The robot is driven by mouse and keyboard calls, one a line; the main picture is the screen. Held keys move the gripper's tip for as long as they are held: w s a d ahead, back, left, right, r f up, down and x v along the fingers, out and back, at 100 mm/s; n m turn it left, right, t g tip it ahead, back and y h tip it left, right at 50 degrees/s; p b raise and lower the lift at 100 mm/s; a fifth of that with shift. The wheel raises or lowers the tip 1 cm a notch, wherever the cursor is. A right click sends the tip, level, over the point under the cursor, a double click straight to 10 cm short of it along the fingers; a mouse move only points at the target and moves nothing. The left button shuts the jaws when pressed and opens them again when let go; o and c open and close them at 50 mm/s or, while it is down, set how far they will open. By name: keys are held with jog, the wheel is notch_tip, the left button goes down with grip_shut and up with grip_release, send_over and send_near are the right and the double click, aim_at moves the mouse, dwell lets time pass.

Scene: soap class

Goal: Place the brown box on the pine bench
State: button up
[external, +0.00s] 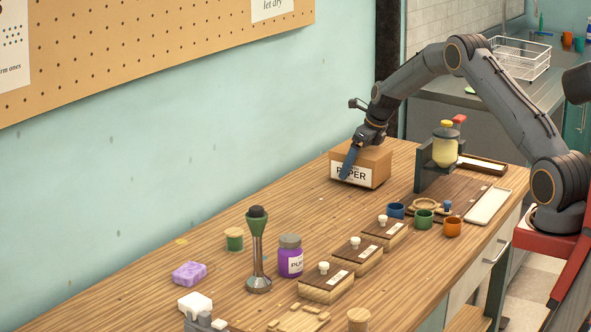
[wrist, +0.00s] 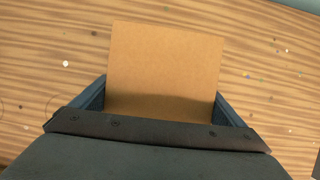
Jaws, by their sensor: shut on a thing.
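The brown box (external: 374,175) has a white label reading PAPER on its front. It is at the far end of the pine bench (external: 190,245), near the teal wall. My gripper (external: 352,160) reaches down over the box from above, one blue finger across its label side. In the wrist view the box's plain brown top (wrist: 165,60) fills the space between the two fingers, and the gripper (wrist: 160,100) is shut on it. The box looks level, at or very near the bench top; I cannot tell whether its underside touches.
A dark stand with a yellow jar (external: 445,150) is right of the box. Small coloured cups (external: 424,219), soap moulds (external: 358,255), a purple jar (external: 290,260) and a stick blender (external: 258,250) stand nearer. The bench left of the box is clear.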

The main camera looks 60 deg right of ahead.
jog(key=shift+f, duration=0.45)
jog(key=shift+f, duration=0.15)
jog(key=o, duration=1)
